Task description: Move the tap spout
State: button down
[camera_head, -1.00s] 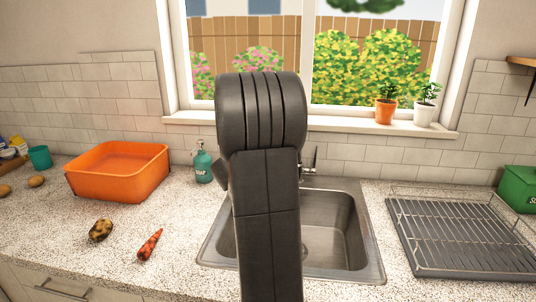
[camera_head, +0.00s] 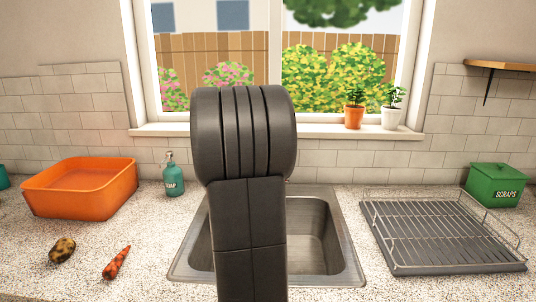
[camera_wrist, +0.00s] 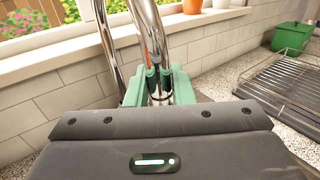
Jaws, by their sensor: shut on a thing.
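The chrome tap shows in the wrist view as shiny bent tubes; the tap spout (camera_wrist: 143,28) curves down to between the green fingers of my gripper (camera_wrist: 159,88). My gripper is shut on the spout near its lower end. A second chrome tube (camera_wrist: 104,45) rises just left of it. In the head view my dark arm hides both the tap and my gripper. The steel sink (camera_head: 346,240) lies behind and to the right of my arm.
A wire drying rack (camera_head: 440,238) and green scraps box (camera_head: 494,185) stand right of the sink. A soap bottle (camera_head: 172,175), orange basin (camera_head: 82,190), potato (camera_head: 62,250) and carrot (camera_head: 116,262) are at left. Pots (camera_head: 354,115) line the windowsill (camera_head: 290,128).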

jog(key=c, duration=1.3)
grip_release()
jog(key=b+v, duration=0.1)
jog(key=v, duration=1.2)
jog(key=shift+s+a, duration=0.2)
jog(key=shift+s, duration=0.15)
jog(key=shift+w, duration=0.1)
jog(key=p+x, duration=0.1)
jog(key=x, duration=1.2)
jog(key=shift+w+d, duration=0.2)
jog(key=shift+w, duration=0.1)
